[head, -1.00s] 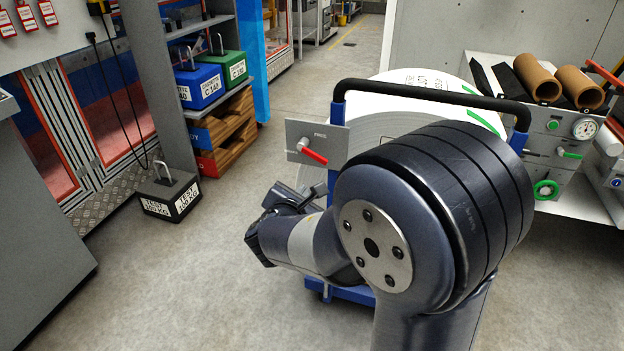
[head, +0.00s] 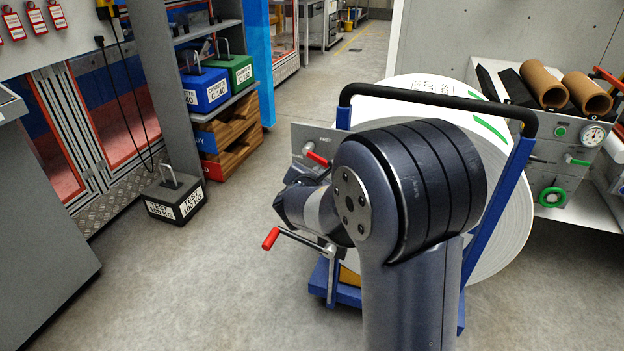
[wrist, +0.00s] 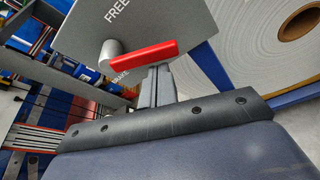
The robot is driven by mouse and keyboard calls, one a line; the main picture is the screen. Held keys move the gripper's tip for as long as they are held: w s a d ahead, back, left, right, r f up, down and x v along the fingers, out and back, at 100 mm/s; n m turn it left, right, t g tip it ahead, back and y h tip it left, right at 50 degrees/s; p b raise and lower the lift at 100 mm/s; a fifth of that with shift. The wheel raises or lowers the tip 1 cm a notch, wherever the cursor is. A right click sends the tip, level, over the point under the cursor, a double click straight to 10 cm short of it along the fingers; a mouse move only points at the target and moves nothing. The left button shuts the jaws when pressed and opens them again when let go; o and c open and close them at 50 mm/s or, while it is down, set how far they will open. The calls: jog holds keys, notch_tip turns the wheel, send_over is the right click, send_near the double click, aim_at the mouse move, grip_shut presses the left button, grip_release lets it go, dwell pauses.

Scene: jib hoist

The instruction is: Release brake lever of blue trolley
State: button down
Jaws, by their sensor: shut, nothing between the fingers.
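The blue trolley (head: 505,215) carries a large white roll (head: 515,235). On its left upright is a grey plate with the red brake lever (head: 318,159), which slants down to the right in the head view. In the wrist view the red lever (wrist: 145,55) lies across the plate (wrist: 165,22), between the printed words FREE and BRAKE. My gripper (wrist: 158,72) is shut and empty, its fingertips right at the lever's lower edge in that picture; I cannot tell whether they touch. In the head view my arm hides the fingertips.
A crank with a red grip (head: 271,238) sticks out from the trolley's lower left, close below my wrist. A test weight (head: 174,196) stands on the floor at left. A bench with brown tubes (head: 543,84) is at right. Floor at front left is clear.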

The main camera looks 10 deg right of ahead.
jog(key=shift+s+r, duration=0.1)
jog(key=shift+r, duration=0.1)
jog(key=n+p, duration=0.1)
jog(key=r+n+p, duration=0.1)
jog(key=p, duration=0.1)
jog(key=d+r+h+p, duration=0.1)
jog(key=shift+s+n+g, duration=0.25)
jog(key=shift+n+g, duration=0.15)
jog(key=shift+p, duration=0.3)
notch_tip(320, 180, down, 4)
jog(key=f+b, duration=0.1)
jog(key=b, duration=0.3)
jog(key=p+v, duration=0.1)
jog(key=v, duration=0.9)
jog(key=shift+a+r+p, duration=0.25)
jog(key=shift+r+p, duration=0.1)
jog(key=shift+r, duration=0.1)
